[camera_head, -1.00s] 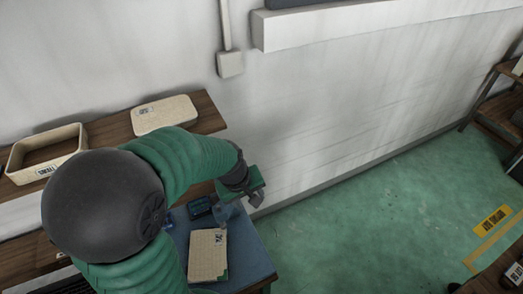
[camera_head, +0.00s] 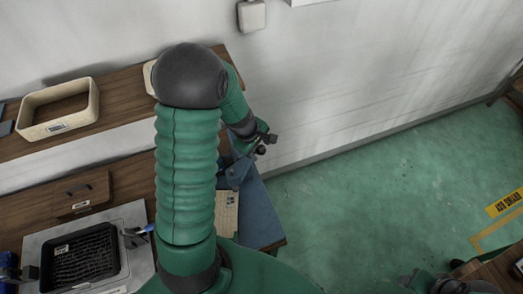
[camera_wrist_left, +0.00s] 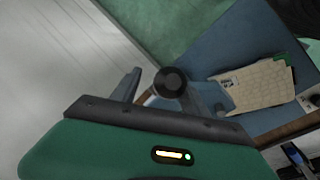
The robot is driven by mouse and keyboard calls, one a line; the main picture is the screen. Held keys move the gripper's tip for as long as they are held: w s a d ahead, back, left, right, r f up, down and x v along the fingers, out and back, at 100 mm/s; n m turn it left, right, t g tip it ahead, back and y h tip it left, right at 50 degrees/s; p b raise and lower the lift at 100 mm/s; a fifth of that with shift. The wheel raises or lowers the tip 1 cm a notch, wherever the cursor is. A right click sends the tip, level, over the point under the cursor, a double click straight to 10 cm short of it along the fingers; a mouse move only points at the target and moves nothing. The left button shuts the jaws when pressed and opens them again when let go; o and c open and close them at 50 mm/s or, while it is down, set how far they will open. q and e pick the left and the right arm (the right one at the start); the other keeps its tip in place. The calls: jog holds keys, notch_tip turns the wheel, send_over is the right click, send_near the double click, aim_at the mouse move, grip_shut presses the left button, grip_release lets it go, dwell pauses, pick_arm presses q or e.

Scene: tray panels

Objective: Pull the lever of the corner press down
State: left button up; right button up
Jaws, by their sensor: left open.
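The blue corner press (camera_head: 236,174) stands on the blue-topped end of the bench, partly hidden behind my left arm. A round dark knob (camera_wrist_left: 171,82), which looks like the end of its lever, shows in the left wrist view between my left fingers. My left gripper (camera_head: 266,143) is open at the press; it also shows in the left wrist view (camera_wrist_left: 168,88), one finger on each side of the knob. I cannot tell whether either finger touches it. Part of my right gripper (camera_head: 412,281) shows at the lower right edge; its jaws are unclear.
A beige notched panel (camera_head: 227,215) lies on the blue top (camera_head: 258,215) beside the press. A cream bin (camera_head: 58,128) sits on the wooden shelf. A black tray (camera_head: 80,262) and a blue-handled tool (camera_head: 138,236) are at lower left. The wall is close behind the press.

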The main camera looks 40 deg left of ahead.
pick_arm(q)
jog(key=shift+s+a+f, duration=0.25)
jog(key=shift+s+a, duration=0.2)
jog(key=shift+a, duration=0.2)
jog(key=d, duration=0.2)
jog(key=d+r, duration=0.1)
jog(key=shift+w+d, duration=0.3)
jog(key=c, duration=0.8)
jog(key=shift+a, duration=0.1)
jog(key=shift+c, duration=1.1)
jog(key=shift+s+a+f, duration=0.1)
jog(key=shift+s+a, duration=0.05)
jog(key=shift+a, duration=0.7)
grip_shut()
jog(key=shift+d, duration=0.1)
pick_arm(e)
jog(key=shift+s+d+r, duration=0.1)
jog(key=shift+s+d, duration=0.1)
jog(key=shift+s, duration=0.3)
